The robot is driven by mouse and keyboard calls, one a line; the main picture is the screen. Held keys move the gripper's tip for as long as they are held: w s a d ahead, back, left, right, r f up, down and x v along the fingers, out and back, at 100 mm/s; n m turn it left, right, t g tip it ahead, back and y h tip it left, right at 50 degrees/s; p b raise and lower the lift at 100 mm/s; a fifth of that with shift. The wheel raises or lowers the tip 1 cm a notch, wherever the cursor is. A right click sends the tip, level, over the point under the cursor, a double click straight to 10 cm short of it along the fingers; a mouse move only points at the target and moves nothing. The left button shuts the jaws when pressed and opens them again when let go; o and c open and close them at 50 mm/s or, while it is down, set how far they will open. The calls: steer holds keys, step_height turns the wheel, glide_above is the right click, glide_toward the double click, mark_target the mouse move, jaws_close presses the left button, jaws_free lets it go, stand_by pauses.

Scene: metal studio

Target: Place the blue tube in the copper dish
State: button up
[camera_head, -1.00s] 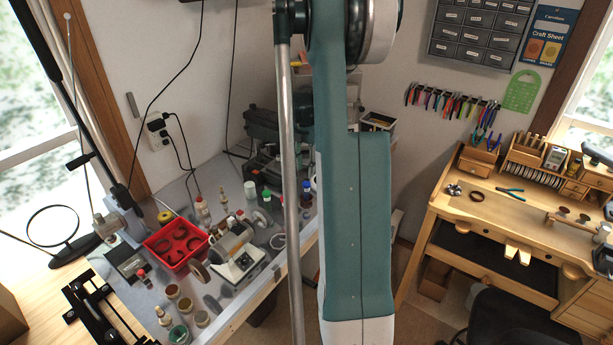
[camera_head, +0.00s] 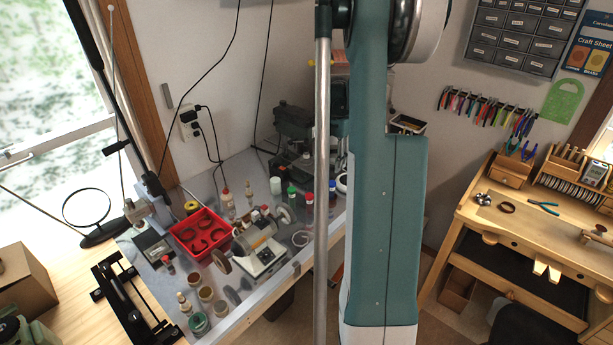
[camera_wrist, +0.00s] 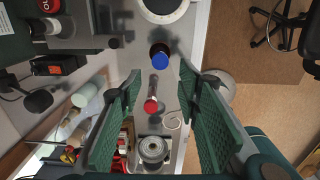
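A small dark bottle with a blue cap (camera_wrist: 160,60) is the only blue tube-like thing I make out. It stands on the grey bench, in the upper middle of the wrist view; its blue cap also shows beside my arm in the head view (camera_head: 332,184). My gripper (camera_wrist: 160,88) is open and empty, its two green-padded fingers spread wide. The blue-capped bottle shows between and beyond the fingertips, apart from them. A red-capped bottle (camera_wrist: 151,104) shows between the fingers. I cannot clearly make out a copper dish.
The grey bench (camera_head: 255,315) is crowded with bottles, jars, a red tray (camera_head: 201,229) and a small polishing machine (camera_head: 262,252). A wooden workbench (camera_head: 520,222) stands at the right, with floor between.

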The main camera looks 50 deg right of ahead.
steer(key=w+a+r+m+t, duration=0.1)
steer(key=a+r+m, duration=0.3)
steer(key=a, duration=0.8)
steer(key=w+a+r+m+t+h, duration=0.1)
steer(key=a+r, duration=0.5)
steer(key=a, duration=0.5)
steer(key=a+r+m+t, duration=0.1)
steer(key=a+r+m, duration=0.3)
steer(key=a, duration=0.8)
steer(key=s+a+m+t, duration=0.1)
steer(key=s+a+m, duration=0.2)
steer(key=a, duration=0.6)
steer(key=s+a+m+t, duration=0.1)
steer(key=s+a+m, duration=0.2)
steer(key=s+a, duration=0.4)
steer(key=s+a+m+t+y, duration=0.1)
steer(key=s+a, duration=0.4)
steer(key=a, duration=0.6)
steer(key=shift+s+a+f+m+t, duration=0.15)
steer(key=shift+s+a+m+t, duration=0.2)
steer(key=shift+m+t, duration=0.45)
